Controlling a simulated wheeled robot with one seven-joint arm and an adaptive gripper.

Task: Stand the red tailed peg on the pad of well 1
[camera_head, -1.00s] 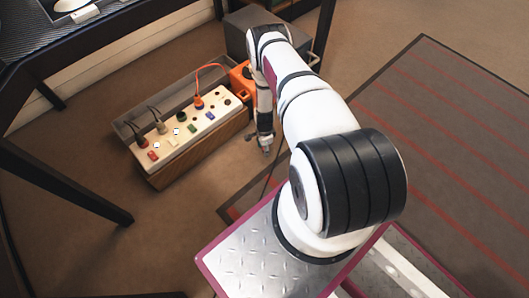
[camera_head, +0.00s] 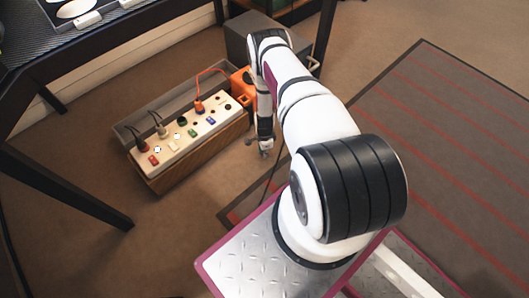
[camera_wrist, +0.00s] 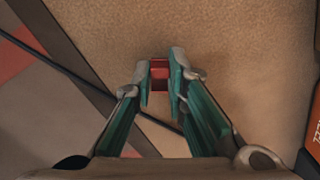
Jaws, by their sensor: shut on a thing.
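In the wrist view my gripper (camera_wrist: 160,80) is shut on a red block-like piece (camera_wrist: 159,72), taken to be the red peg. No tail can be made out on it with certainty. In the head view my gripper (camera_head: 265,152) hangs low over the floor, just right of the pale panel (camera_head: 172,158). The panel has coloured marks, including a red one (camera_head: 153,160), a green one (camera_head: 193,133) and a blue one (camera_head: 211,121). A dark-red corded plug (camera_head: 142,145) stands at its left end. No number is readable, so I cannot tell which spot is well 1.
An orange corded plug (camera_head: 198,106) and a tan one (camera_head: 161,130) stand in the panel. The panel rests on a wooden box (camera_head: 200,157). An orange block (camera_head: 242,82) is at its right end. A dark table leg (camera_head: 70,190) is left. A black cable (camera_wrist: 70,75) crosses the floor.

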